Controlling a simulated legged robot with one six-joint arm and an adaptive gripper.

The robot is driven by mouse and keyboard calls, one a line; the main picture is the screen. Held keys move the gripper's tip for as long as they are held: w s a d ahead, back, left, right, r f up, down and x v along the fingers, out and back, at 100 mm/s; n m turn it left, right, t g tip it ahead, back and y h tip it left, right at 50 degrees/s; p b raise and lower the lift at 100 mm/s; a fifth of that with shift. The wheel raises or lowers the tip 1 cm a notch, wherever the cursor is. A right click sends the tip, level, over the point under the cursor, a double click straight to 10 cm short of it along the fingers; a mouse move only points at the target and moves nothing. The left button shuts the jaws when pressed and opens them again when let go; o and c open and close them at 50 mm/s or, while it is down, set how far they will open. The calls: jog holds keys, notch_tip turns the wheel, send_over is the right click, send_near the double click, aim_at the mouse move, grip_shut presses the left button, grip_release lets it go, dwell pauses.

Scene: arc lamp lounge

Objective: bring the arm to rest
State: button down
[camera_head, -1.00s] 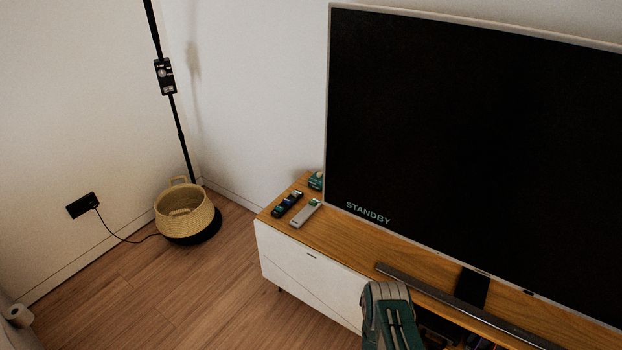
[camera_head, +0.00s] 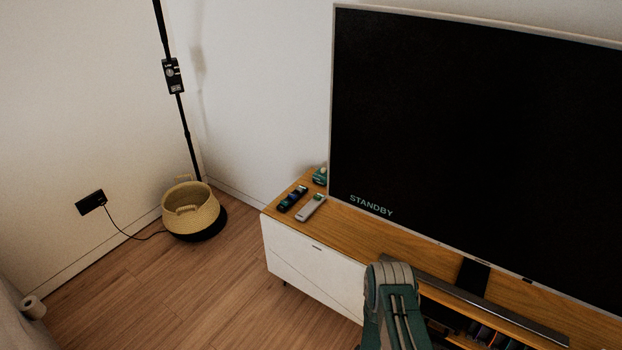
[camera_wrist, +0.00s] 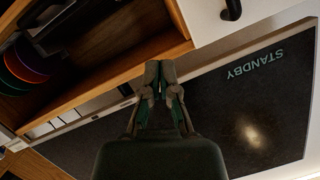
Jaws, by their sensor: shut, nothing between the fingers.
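My gripper (camera_wrist: 160,72) shows in the wrist view with its two fingers together at the tips and nothing between them. It is in front of the TV stand, with an open wooden shelf (camera_wrist: 110,88) behind and to the left of the fingertips. In the head view, part of my green and grey arm stands at the bottom, in front of the TV stand (camera_head: 315,270). My fingertips cannot be made out there.
A large TV (camera_head: 480,150) reading STANDBY stands on the stand, with a dark bar (camera_head: 480,301) before it. Two remotes, one dark (camera_head: 292,198) and one grey (camera_head: 311,208), lie at its left end. A basket (camera_head: 190,212) stands by a pole.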

jog(key=w+a+r+n+g+y, duration=0.15)
jog(key=w+r, duration=0.25)
jog(key=r, duration=0.5)
jog(key=w+a+r+y, duration=0.1)
jog(key=w+a+r, duration=0.15)
jog(key=r, duration=0.55)
jog(key=w+a+r+n+y, duration=0.15)
jog(key=w+r, duration=0.25)
jog(key=r, duration=0.5)
notch_tip(320, 180, up, 12)
jog(key=s+a+f+n+g+y, duration=0.1)
jog(key=s+a+y, duration=0.1)
jog(key=s, duration=0.1)
jog(key=s+a+r+n+g, duration=0.2)
jog(key=s+r+n, duration=0.2)
jog(key=s+r, duration=1.05)
jog(key=s+r+n+g, duration=0.1)
jog(key=s+r, duration=0.1)
jog(key=s, duration=0.8)
jog(key=s+r+n+g, duration=0.1)
jog(key=s+r+g, duration=0.1)
jog(key=s, duration=0.8)
jog(key=shift+s+d+r+y, duration=0.15)
jog(key=shift+s+r+y, duration=0.15)
jog(key=shift+r, duration=0.35)
jog(key=shift+d, duration=0.15)
